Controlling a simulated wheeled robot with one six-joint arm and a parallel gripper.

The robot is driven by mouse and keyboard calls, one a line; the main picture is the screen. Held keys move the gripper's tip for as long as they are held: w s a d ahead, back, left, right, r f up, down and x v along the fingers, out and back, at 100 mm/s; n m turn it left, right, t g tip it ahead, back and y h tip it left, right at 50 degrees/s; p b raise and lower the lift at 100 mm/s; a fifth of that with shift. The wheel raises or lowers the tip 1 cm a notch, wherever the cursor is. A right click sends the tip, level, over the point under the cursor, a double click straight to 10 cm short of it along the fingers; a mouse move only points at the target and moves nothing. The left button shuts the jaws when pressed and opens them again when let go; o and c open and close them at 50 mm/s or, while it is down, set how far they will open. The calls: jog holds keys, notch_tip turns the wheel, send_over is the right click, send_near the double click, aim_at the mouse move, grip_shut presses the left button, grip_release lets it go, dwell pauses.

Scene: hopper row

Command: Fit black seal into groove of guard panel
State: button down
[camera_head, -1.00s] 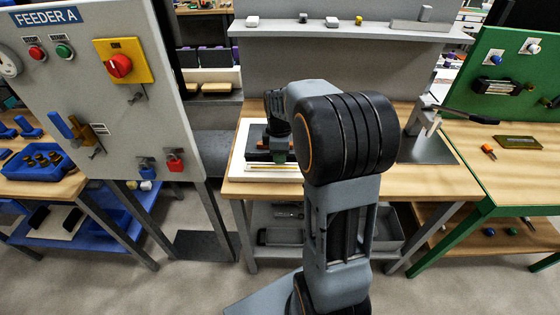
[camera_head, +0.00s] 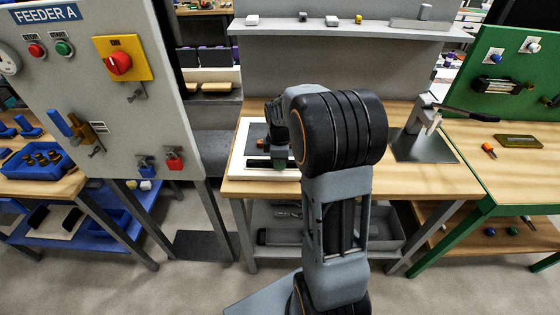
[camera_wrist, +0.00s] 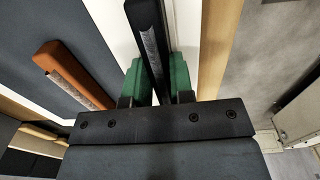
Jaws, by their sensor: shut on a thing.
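My gripper (camera_wrist: 155,85) is shut on the black seal (camera_wrist: 147,30), a long dark strip between its green fingertips in the wrist view. The seal points away from the wrist, with a speckled grey side showing. In the head view the seal (camera_head: 268,163) lies low over the front part of the white-edged guard panel (camera_head: 238,150), and my gripper (camera_head: 280,160) is partly hidden by my arm. In the wrist view the panel shows a white border (camera_wrist: 108,25) and a dark grey face (camera_wrist: 40,40). I cannot tell whether the seal touches the groove.
An orange-brown bar (camera_wrist: 65,68) stands left of the seal in the wrist view. A lever press (camera_head: 425,125) stands on the right of the wooden bench (camera_head: 450,180). The Feeder A board (camera_head: 115,90) rises close on the left.

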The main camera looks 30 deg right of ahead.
jog(key=c, duration=1)
grip_release()
jog(key=shift+s+f, duration=0.15)
jog(key=shift+f, duration=0.55)
notch_tip(320, 180, up, 13)
jog(key=p, duration=0.2)
jog(key=s+a+f+m+t, duration=0.2)
jog(key=s+a+m+t, duration=0.1)
jog(key=s+a+m, duration=0.8)
jog(key=s+m, duration=0.1)
jog(key=s, duration=0.2)
jog(key=shift+s+a+f, duration=0.15)
jog(key=shift+s+f, duration=0.2)
jog(key=shift+s, duration=0.05)
